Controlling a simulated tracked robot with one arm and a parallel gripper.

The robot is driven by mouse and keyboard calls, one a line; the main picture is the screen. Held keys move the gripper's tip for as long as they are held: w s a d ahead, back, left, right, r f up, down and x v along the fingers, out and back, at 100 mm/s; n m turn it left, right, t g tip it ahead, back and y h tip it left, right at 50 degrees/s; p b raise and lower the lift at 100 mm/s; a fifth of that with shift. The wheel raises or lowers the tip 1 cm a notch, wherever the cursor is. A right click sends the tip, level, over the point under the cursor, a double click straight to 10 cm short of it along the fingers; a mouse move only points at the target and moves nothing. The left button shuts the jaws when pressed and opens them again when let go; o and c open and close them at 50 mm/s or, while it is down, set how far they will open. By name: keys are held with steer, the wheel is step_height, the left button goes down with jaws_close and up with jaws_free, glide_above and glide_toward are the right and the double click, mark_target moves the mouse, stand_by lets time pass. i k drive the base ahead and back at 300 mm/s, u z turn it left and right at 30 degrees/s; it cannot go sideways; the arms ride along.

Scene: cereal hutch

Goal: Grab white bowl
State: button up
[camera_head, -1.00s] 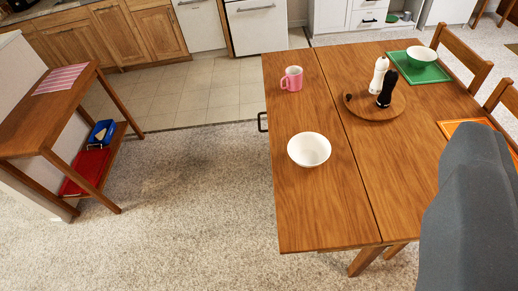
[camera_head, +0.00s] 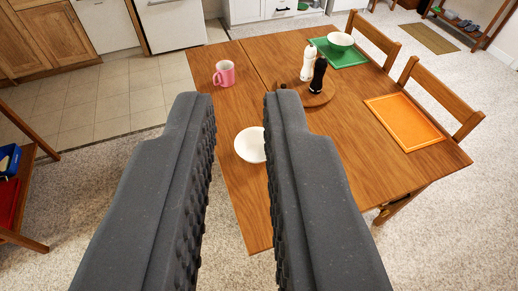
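A white bowl (camera_head: 248,146) stands on the near left part of the wooden table (camera_head: 340,150). Its right side is hidden behind my right finger. A second white bowl (camera_head: 340,40) sits on a green mat (camera_head: 345,57) at the far side of the table. My gripper (camera_head: 238,105) is open, its two dark grey fingers wide apart with nothing between them. It is in front of the nearer bowl in the picture; I see no contact.
A pink mug (camera_head: 224,74) stands behind the nearer bowl. A white shaker (camera_head: 308,64) and a black shaker (camera_head: 318,75) stand on a round wooden board (camera_head: 322,98). An orange mat (camera_head: 404,121) lies at right, beside chairs (camera_head: 440,96).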

mark_target(248, 144)
steer(key=u, duration=0.05)
steer(key=i, duration=1)
steer(key=z, duration=0.05)
